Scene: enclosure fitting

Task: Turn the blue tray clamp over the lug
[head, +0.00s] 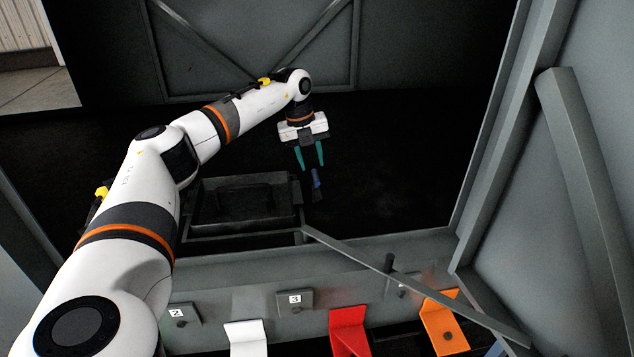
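The small blue tray clamp (316,179) is beside the right edge of a dark tray (242,222) in the head view, with a darker part below it. My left gripper (312,166) reaches in from the left and points down, with two teal fingers spread apart. Its fingertips are just above the clamp in the picture, the right one closest to it. I cannot tell whether they touch it. The lug cannot be made out in the dark around the clamp. My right gripper is not in view.
A grey diagonal bar (400,277) crosses the front right. The front ledge carries numbered plates, including "3" (295,300). White (245,338), red (348,330) and orange (442,322) pieces stand along the front. Grey walls enclose the dark interior; the floor right of the clamp looks clear.

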